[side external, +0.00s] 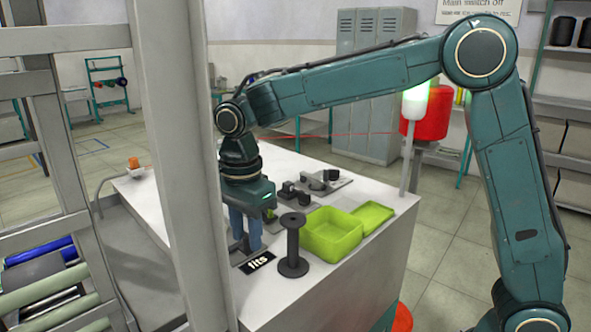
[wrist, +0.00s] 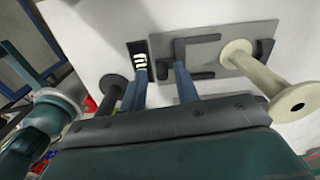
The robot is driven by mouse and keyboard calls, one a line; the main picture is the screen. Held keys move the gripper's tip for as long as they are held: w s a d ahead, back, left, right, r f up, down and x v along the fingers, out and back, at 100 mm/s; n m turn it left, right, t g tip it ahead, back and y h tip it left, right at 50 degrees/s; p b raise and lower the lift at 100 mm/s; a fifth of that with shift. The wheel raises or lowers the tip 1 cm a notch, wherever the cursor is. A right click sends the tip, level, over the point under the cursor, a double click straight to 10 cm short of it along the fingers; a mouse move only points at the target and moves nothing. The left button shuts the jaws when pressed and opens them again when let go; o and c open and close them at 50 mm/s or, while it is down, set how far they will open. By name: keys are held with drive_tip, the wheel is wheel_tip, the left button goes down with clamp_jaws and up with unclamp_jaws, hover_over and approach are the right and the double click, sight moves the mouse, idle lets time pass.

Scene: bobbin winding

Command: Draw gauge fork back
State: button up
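In the wrist view the fingers stand apart. A small dark block (wrist: 162,70) shows between their tips; I see no clear contact with it. Dark bracket pieces (wrist: 180,47), which look like gauge fork parts, lie on a grey plate (wrist: 222,28) by the right finger. A beige spool (wrist: 262,72) stands over that plate at the right; whether a fork surrounds it is unclear. The post hides part of this area in the side view.
A dark spool (side external: 292,246) stands close to the right of my gripper; it also shows in the wrist view (wrist: 114,88). A green open box (side external: 331,234) stands beyond it. Dark fixtures (side external: 320,181) sit at the back. A grey post (side external: 180,150) stands in front.

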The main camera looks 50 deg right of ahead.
drive_tip(key=shift+r, duration=0.15)
drive_tip(key=shift+r, duration=3.35)
drive_tip(key=s+d+r+n+t, duration=0.3)
drive_tip(key=s+d+n, duration=0.65)
drive_tip(key=s, duration=0.25)
drive_tip(key=s+d+f+n+t, duration=0.1)
drive_tip(key=s+d+f+n, duration=0.1)
drive_tip(key=s+n, duration=0.2)
drive_tip(key=s+d+f+n+t, duration=0.1)
drive_tip(key=s+d+f+n, duration=0.2)
drive_tip(key=s, duration=0.5)
drive_tip(key=shift+s+d+n+t, duration=0.2)
drive_tip(key=shift+s+n+t, duration=0.1)
drive_tip(key=shift+n, duration=0.45)
